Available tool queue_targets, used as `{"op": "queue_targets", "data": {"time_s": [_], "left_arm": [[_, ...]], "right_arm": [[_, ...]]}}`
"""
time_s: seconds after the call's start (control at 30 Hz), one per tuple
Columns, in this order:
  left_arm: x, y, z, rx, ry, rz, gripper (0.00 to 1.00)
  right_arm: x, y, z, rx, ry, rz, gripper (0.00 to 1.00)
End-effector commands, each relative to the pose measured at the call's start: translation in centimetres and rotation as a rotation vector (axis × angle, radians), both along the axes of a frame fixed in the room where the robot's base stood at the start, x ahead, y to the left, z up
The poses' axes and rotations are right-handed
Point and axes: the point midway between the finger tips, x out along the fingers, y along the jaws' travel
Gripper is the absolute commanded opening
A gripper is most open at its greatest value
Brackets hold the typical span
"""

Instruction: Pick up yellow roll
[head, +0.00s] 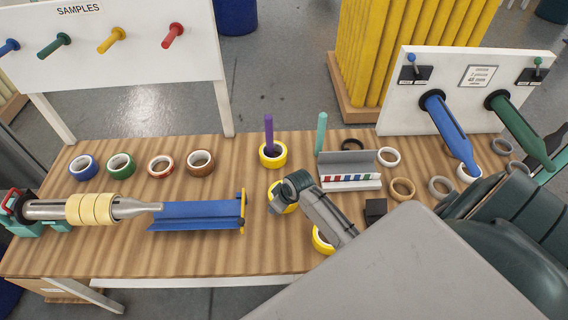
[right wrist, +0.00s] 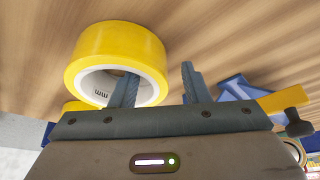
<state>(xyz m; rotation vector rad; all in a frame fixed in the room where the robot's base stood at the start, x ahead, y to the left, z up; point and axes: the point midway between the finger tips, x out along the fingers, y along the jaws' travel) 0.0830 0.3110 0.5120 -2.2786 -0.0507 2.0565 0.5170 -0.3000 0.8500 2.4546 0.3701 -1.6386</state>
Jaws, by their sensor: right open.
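A yellow roll (right wrist: 118,60) with a white core lies close in front of my right gripper (right wrist: 158,78) in the right wrist view. The gripper is open. Its left finger overlaps the roll's bore and its right finger is outside the roll; contact is unclear. In the head view a yellow roll (head: 273,197) is partly hidden behind my right gripper. Another yellow roll (head: 264,160) stands around or in front of a purple peg. A third yellow roll (head: 321,243) is partly covered by my right arm. My left gripper is not in view.
Blue, green, red and brown rolls (head: 83,167) line the back left. A blue trough (head: 195,216) and a spindle holding pale yellow rolls (head: 91,208) are at left. A grey tray (head: 347,163), white and tan rolls (head: 402,189) and a board with blue and green pegs (head: 448,125) are at right.

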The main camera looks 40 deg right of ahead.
Motion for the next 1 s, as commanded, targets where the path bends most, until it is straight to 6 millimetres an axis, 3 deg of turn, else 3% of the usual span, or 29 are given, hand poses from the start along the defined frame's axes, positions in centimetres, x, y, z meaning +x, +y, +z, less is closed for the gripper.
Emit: {"op": "queue_targets", "data": {"time_s": [0.27,0.5,1.0], "left_arm": [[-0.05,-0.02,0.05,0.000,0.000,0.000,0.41],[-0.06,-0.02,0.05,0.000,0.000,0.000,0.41],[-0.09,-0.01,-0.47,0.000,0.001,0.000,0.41]], "right_arm": [[0.14,0.03,-0.31,0.000,-0.001,0.000,0.42],[0.11,0.03,-0.31,0.000,0.000,0.000,0.00],[0.22,0.03,0.32,0.000,-0.004,0.000,0.00]]}}
